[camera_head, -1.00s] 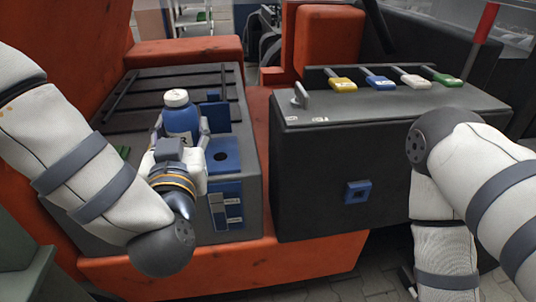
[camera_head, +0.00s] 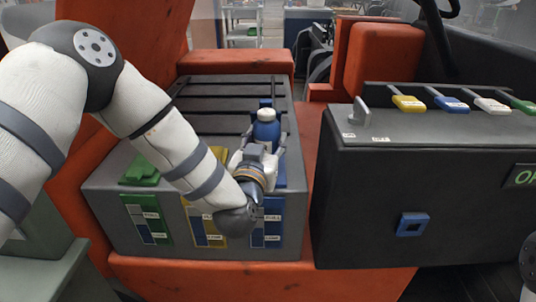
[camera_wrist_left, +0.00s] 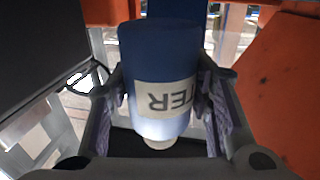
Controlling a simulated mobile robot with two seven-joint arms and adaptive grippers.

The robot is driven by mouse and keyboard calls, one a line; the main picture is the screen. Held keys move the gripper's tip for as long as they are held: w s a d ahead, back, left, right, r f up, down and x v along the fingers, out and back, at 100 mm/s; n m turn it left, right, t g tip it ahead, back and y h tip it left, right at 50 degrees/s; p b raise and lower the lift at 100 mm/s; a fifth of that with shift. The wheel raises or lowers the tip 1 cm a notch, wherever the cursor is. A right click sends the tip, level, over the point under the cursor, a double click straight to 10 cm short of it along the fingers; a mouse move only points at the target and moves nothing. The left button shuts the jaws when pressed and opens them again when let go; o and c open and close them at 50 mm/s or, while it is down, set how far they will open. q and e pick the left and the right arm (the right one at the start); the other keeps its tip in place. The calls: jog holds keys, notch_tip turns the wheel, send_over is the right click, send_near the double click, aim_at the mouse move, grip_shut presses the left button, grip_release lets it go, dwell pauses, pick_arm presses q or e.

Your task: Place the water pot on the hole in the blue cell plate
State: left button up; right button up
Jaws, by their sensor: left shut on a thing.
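The water pot (camera_head: 266,130) is a blue bottle with a white cap, upright in the head view. My left gripper (camera_head: 262,147) is shut on its sides. In the left wrist view, the gripper fingers (camera_wrist_left: 163,112) flank the pot (camera_wrist_left: 158,55), whose label reads "TER". The blue cell plate (camera_head: 281,176) is at the right end of the grey box, mostly covered by the pot and gripper. Its hole is hidden, and I cannot tell whether the pot touches the plate. My right gripper is out of view.
The grey box (camera_head: 110,190) also has a green plate (camera_head: 140,170) and a yellow plate. A black cabinet (camera_head: 340,200) with several coloured handles stands to the right. An orange seat back (camera_head: 150,30) rises at the left.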

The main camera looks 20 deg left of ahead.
pick_arm(q)
jog(key=shift+w+a+f+b, duration=0.1)
jog(key=shift+w+f+b, duration=0.1)
jog(key=shift+f, duration=0.8)
jog(key=shift+w+a+f+b, duration=0.1)
jog(key=shift+w+f+b, duration=0.1)
jog(key=shift+f, duration=0.8)
jog(key=o, duration=1.2)
jog(key=shift+o, duration=0.2)
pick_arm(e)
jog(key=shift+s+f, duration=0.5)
